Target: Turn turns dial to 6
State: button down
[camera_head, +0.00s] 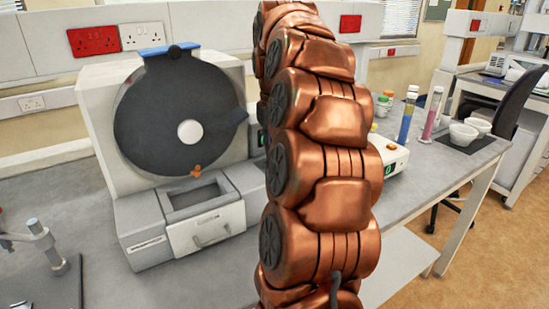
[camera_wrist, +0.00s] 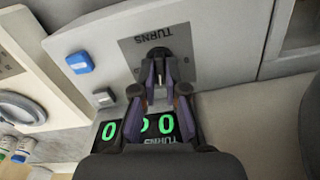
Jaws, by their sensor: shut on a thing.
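The turns dial (camera_wrist: 158,52) is a dark knob on a grey panel (camera_wrist: 205,40) marked TURNS, which appears upside down in the wrist view. My gripper (camera_wrist: 159,75) is shut on the dial, with one finger on each side of it. A display with green digits (camera_wrist: 110,131) sits below the dial in the wrist view. The dial's pointer cannot be made out. In the head view my copper arm hides the gripper and the dial.
A light-grey machine (camera_head: 104,88) with a round dark disc (camera_head: 160,125) and a front drawer (camera_head: 207,230) stands left of my arm. Tubes (camera_head: 406,118) and white bowls (camera_head: 463,135) stand on the bench to the right. A blue button (camera_wrist: 80,62) is beside the panel.

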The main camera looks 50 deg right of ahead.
jog(key=shift+m+b, duration=0.5)
jog(key=shift+m, duration=0.6)
jog(key=c, duration=1.2)
grip_release()
jog(key=shift+r, duration=0.1)
